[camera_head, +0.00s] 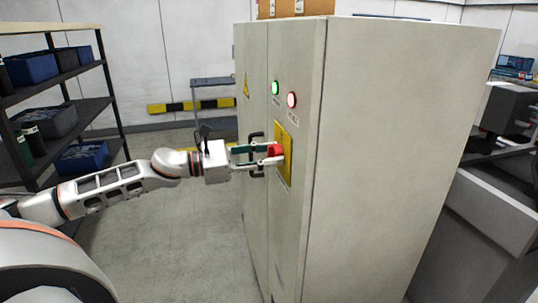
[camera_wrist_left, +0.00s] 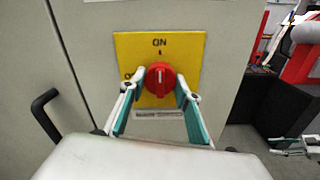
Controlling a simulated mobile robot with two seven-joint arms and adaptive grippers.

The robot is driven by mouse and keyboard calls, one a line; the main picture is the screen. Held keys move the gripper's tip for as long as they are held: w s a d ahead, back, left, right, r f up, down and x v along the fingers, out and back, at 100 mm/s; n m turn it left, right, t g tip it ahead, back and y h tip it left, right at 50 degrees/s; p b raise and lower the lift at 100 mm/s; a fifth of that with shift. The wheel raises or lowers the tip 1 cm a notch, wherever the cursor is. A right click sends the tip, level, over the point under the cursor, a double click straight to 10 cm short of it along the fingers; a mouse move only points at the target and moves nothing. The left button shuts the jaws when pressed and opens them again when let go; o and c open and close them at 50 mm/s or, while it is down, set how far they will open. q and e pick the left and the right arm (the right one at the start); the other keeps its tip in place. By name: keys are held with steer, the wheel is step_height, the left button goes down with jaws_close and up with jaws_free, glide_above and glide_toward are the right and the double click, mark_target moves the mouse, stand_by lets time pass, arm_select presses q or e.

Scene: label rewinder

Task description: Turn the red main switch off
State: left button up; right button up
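The red main switch (camera_head: 276,150) is a round knob on a yellow plate (camera_wrist_left: 132,50) on the front of the grey cabinet. In the left wrist view the knob (camera_wrist_left: 159,84) has its pointer upright at the ON mark. My left gripper (camera_head: 268,155) is at the switch, one finger on each side of the knob. In the left wrist view its fingertips (camera_wrist_left: 161,78) lie very close to the knob's sides; I cannot tell whether they press on it.
The cabinet (camera_head: 395,150) also bears a green lamp (camera_head: 275,88), a whitish-red lamp (camera_head: 292,100) and a black door handle (camera_wrist_left: 42,112). A shelf with blue bins (camera_head: 82,157) stands at the left. The floor (camera_head: 170,240) before the cabinet is clear.

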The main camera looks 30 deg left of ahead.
steer(key=shift+r, duration=0.1)
stand_by(0.3)
arm_select(q)
steer(key=n+p, duration=0.1)
steer(key=n, duration=0.2)
steer(key=n+p, duration=0.1)
steer(key=n, duration=0.1)
steer(key=shift+r+n, duration=0.2)
steer(key=shift+n, duration=0.2)
steer(key=n+p, duration=0.3)
steer(key=n, duration=0.2)
steer(key=shift+n, duration=0.3)
steer(key=shift+n+p, duration=0.35)
steer(key=shift+n, duration=0.05)
steer(key=n+p, duration=0.1)
steer(key=n, duration=0.1)
steer(key=shift+n, duration=1.8)
arm_select(e)
steer(key=shift+h, duration=0.4)
steer(key=shift+s+d+r, duration=0.15)
steer(key=shift+d+r, duration=0.2)
steer(key=shift+r, duration=0.35)
steer(key=shift+s+d+r, duration=0.1)
steer(key=shift+d+r, duration=0.2)
steer(key=shift+r, duration=0.35)
steer(key=shift+s+d+r, duration=0.15)
steer(key=shift+d+r, duration=0.2)
steer(key=shift+r, duration=0.35)
steer(key=shift+d, duration=0.1)
